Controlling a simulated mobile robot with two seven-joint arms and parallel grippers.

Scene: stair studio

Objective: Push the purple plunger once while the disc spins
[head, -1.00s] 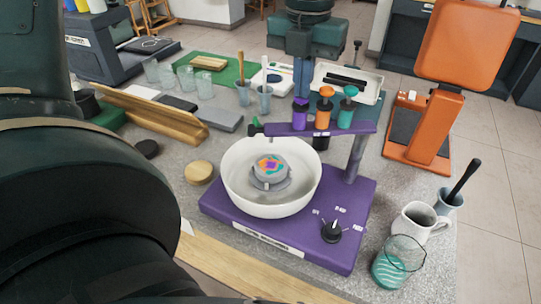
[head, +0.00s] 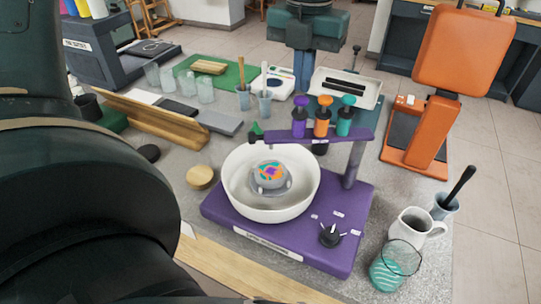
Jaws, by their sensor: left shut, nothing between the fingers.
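The purple plunger (head: 300,101) stands in a row with an orange plunger (head: 323,102) and a teal one (head: 347,101) on the purple bar (head: 285,139). Its knob is level with the other two. My left gripper (head: 302,92) points down, shut and empty, its tips close above the purple knob; I cannot tell if they touch. The disc (head: 270,177) sits inside the white bowl (head: 233,190) with swirled orange, purple and teal paint on top. The bowl rests on the purple base (head: 345,262) with a black dial (head: 331,235). My right gripper is out of view.
An orange stand (head: 420,130) is at the back right.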

